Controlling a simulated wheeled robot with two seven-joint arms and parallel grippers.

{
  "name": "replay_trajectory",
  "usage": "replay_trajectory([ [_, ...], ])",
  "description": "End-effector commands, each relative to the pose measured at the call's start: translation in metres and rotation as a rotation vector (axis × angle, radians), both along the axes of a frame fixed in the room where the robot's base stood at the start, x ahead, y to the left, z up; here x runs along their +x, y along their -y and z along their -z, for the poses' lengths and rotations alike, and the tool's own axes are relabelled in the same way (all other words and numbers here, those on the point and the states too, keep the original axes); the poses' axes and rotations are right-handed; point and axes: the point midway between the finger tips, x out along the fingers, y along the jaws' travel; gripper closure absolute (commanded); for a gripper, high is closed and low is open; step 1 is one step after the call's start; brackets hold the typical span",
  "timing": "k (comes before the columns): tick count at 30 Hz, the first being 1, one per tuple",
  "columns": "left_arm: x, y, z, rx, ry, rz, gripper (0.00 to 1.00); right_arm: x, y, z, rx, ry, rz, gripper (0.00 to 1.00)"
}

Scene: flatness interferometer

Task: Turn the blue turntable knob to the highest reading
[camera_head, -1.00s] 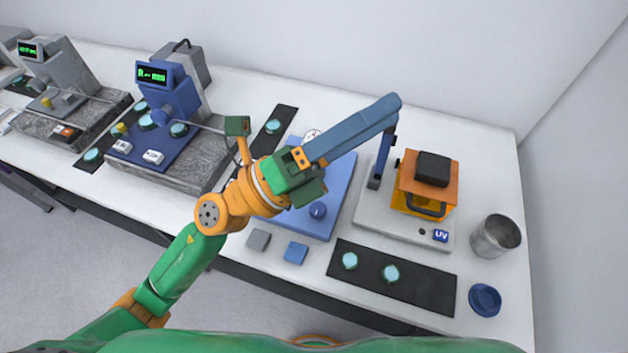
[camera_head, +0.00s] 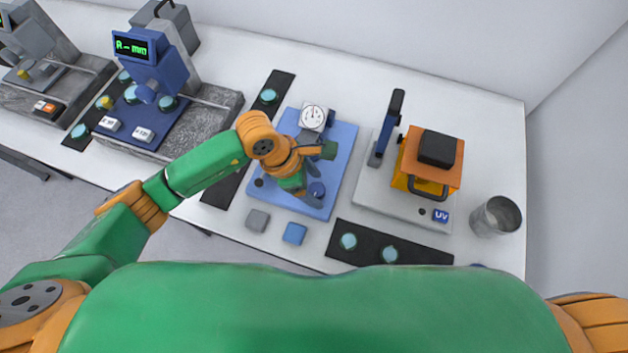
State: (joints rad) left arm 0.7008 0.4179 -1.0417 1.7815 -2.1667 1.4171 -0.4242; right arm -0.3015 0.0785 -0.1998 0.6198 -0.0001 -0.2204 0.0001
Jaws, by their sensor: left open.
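The blue turntable knob (camera_head: 317,190) is a small round knob near the front of a blue base plate (camera_head: 339,151). A round white dial gauge (camera_head: 313,117) stands at the back of the plate; its reading is too small to tell. My left gripper (camera_head: 314,200) is over the front of the plate, pointing down, with its grey fingers open beside the knob. Whether they touch or straddle it I cannot tell. The gripper and wrist hide part of the plate behind the knob. My right gripper is not in view.
To the right stand an orange and black UV unit (camera_head: 432,165), a dark upright post (camera_head: 385,132) and a metal cup (camera_head: 495,216). A grey block (camera_head: 257,220) and a blue block (camera_head: 295,233) lie in front. A blue display instrument (camera_head: 150,60) stands left.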

Motion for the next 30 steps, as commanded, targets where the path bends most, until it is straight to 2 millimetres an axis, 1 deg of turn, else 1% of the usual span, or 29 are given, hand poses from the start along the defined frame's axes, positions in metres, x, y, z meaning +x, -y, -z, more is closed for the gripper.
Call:
replay_trajectory([
  [2,0.0,0.0,0.0,-0.001,0.0,0.0,0.24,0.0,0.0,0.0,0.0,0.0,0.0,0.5],
  [3,0.0,0.0,0.0,-0.001,-0.001,0.0,0.29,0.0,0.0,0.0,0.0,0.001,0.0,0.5],
  [5,0.0,0.0,0.0,-0.001,-0.001,0.0,0.46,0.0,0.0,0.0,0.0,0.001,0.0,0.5],
  [6,0.0,0.0,0.0,-0.001,-0.001,0.0,0.56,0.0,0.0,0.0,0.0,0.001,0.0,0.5],
  [8,0.0,0.0,0.0,-0.001,-0.001,0.0,0.73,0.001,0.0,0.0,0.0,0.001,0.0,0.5],
  [9,0.0,0.0,0.0,-0.001,-0.001,0.0,0.83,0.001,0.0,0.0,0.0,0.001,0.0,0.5],
  [11,0.0,0.0,0.0,-0.002,-0.002,0.001,1.0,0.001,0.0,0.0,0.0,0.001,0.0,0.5],
  [16,0.0,0.0,0.0,-0.002,-0.002,0.005,1.0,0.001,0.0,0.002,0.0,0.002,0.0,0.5],
  [20,0.0,0.0,0.002,-0.002,0.0,0.033,1.0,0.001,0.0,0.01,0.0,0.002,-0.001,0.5],
  [23,0.001,0.0,0.005,-0.003,0.001,0.075,1.0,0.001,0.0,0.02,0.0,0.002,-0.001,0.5],
  [26,0.001,0.0,0.007,-0.002,0.003,0.14,1.0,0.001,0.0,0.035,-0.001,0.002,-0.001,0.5],
  [30,0.003,0.0,0.01,-0.002,0.003,0.257,1.0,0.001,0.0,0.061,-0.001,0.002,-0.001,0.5],
])
